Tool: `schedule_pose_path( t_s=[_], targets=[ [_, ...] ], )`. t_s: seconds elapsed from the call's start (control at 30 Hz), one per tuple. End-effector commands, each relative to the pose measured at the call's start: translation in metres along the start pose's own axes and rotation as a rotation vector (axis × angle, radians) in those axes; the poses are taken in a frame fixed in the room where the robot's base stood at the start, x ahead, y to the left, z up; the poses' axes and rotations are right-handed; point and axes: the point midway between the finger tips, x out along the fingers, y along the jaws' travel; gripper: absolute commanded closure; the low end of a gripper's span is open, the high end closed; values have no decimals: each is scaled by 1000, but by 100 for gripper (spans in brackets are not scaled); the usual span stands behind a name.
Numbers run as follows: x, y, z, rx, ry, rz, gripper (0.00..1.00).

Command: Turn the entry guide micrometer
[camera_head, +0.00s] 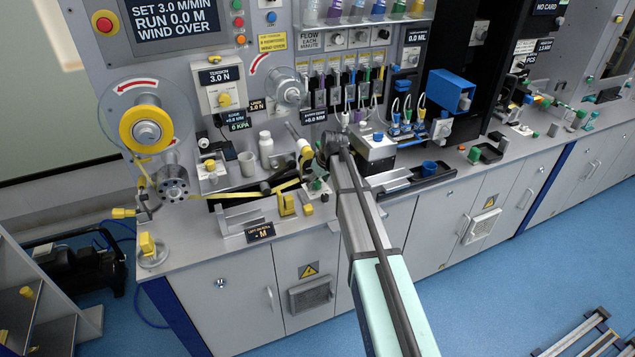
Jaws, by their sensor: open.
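My arm reaches from the bottom edge up to the bench, and my gripper (319,168) is small and dark at its far end, partly hidden by the arm. It is open, with nothing visible between the fingers. It is beside a slim pale barrel with a yellow end (304,149), close to the strip path. I cannot tell for sure whether this barrel is the entry guide micrometer, or whether the gripper touches it. A yellow strip (243,194) runs from the rollers at the left toward the gripper. A small dark display (314,117) is behind, its text hard to read.
A yellow reel (146,129) and a metal roller (173,184) are at the left. A white bottle (266,146) and cup (247,164) stand behind the strip. A yellow block (287,204) is near the front. A grey box (376,153) and black tray (430,177) lie to the right.

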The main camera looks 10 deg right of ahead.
Motion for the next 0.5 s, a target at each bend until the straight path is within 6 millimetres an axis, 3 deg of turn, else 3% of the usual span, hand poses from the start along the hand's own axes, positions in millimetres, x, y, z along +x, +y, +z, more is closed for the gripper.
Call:
schedule_pose_path(
  t_s=[0.5],
  targets=[
    [-90,0,1,0,2,1,41]
  ],
)
